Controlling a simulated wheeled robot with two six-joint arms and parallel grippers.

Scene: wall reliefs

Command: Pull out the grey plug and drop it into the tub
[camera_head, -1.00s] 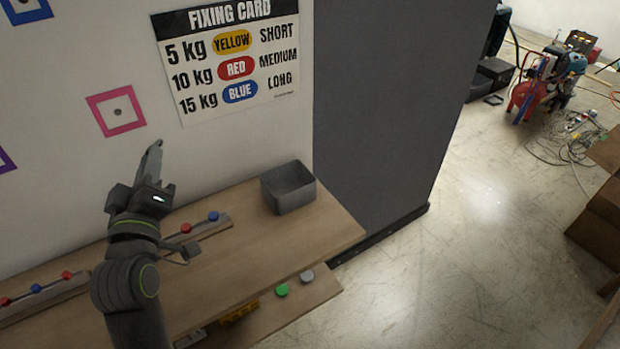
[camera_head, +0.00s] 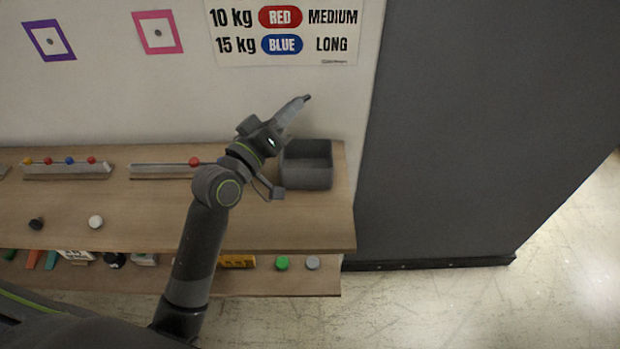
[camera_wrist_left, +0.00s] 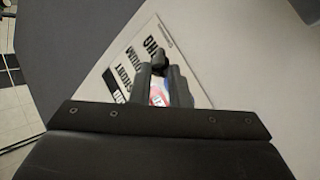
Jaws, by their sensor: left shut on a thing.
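My left gripper (camera_head: 303,101) is raised in front of the wall, with its fingers pointing up and to the right. It is shut on a small dark grey piece, which I take to be the grey plug (camera_head: 308,97). The plug also shows as a short dark cylinder (camera_wrist_left: 159,61) at the fingertips in the left wrist view. The grey tub (camera_head: 308,179) stands on the right end of the wooden shelf. In the head view the gripper appears above the tub, and the arm covers part of its left side. My right gripper is not in view.
Rails with coloured balls (camera_head: 68,170) lie along the wall. A dark knob (camera_head: 36,223) and a white knob (camera_head: 95,222) are on the shelf. A lower shelf holds a green disc (camera_head: 282,263) and a grey disc (camera_head: 312,262). A fixing card (camera_head: 285,35) hangs above.

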